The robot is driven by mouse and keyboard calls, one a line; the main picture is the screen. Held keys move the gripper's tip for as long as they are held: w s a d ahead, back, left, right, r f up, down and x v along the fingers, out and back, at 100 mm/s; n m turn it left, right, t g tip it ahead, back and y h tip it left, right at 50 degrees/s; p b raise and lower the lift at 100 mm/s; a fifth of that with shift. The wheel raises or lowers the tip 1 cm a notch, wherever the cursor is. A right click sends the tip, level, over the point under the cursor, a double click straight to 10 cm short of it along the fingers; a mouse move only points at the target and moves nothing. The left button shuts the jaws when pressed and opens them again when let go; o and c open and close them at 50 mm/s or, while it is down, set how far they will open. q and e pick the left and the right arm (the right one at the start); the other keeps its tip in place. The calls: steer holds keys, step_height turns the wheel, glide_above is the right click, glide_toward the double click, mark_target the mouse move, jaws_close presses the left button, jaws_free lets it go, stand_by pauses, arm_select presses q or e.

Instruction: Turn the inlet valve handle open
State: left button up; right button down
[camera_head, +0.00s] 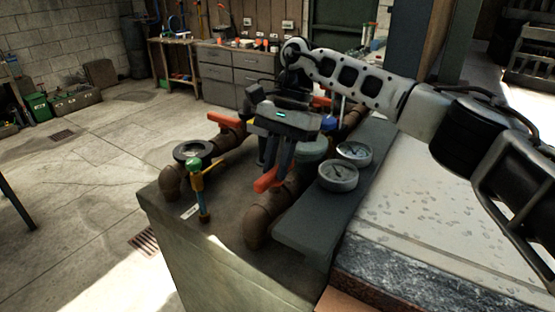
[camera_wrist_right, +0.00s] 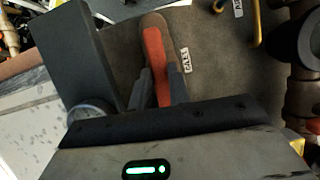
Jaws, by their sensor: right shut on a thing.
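An orange-red lever handle (camera_head: 267,179) sits on the near brown pipe (camera_head: 262,210) on top of the pit's equipment block. My right gripper (camera_head: 274,164) reaches down from above and is shut on this handle. In the right wrist view the handle (camera_wrist_right: 155,58) runs between the two dark fingers (camera_wrist_right: 158,92) and lies roughly along the pipe. A small white label (camera_wrist_right: 186,60) is beside it, too small to read surely. The fingers hide part of the handle and its valve body. My left gripper is not in view.
Two round gauges (camera_head: 338,175) stand right of the pipe on a dark plate (camera_head: 310,218). Open concrete floor (camera_head: 75,190) lies further left.

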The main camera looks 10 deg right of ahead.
steer(key=shift+n, duration=0.5)
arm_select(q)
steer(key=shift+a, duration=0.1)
arm_select(e)
steer(key=c, duration=1.3)
jaws_free()
steer(key=shift+r, duration=0.1)
